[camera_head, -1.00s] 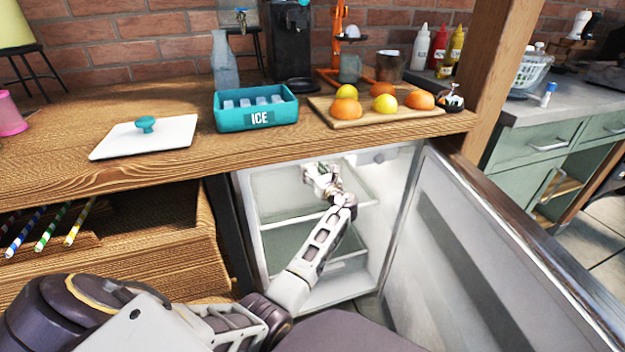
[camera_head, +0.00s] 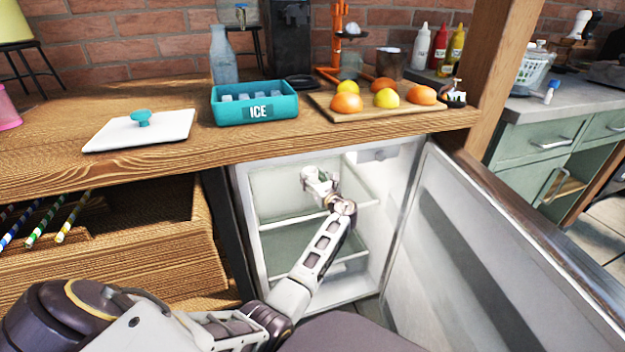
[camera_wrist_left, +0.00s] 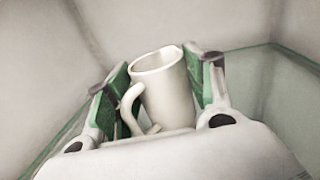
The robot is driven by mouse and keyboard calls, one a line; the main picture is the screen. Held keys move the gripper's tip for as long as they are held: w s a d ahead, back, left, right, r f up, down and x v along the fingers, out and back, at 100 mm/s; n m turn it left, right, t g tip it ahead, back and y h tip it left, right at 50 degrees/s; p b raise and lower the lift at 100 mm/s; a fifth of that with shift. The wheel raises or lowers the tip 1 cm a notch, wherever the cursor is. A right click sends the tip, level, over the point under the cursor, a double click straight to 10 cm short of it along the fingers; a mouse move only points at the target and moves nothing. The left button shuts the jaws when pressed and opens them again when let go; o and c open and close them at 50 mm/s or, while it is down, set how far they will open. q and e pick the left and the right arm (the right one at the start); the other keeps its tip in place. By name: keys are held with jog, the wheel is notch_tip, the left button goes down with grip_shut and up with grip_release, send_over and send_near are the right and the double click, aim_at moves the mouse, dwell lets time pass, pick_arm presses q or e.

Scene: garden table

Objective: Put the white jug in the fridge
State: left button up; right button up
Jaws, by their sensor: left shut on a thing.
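The white jug (camera_wrist_left: 168,92) stands between the green-padded fingers of my left gripper (camera_wrist_left: 164,72) in the left wrist view. Its open rim faces up, its handle is toward the left finger, and it looks slightly tilted in that picture. My left gripper (camera_head: 319,182) is shut on the jug, inside the open fridge (camera_head: 398,195), above the upper shelf in the head view. There the jug is too small and too covered by the gripper to make out clearly. Whether its base touches the shelf cannot be told. My right gripper is not in view.
The fridge door (camera_head: 470,245) stands open to the right. A drawer with striped straws (camera_head: 45,220) is at left. The visible shelf areas look empty.

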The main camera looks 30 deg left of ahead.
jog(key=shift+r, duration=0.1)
pick_arm(q)
jog(key=o, duration=1.3)
jog(key=shift+c, duration=0.2)
jog(key=shift+o, duration=1)
jog(key=shift+f, duration=0.1)
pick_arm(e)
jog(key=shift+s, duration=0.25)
pick_arm(q)
jog(key=shift+d, duration=0.1)
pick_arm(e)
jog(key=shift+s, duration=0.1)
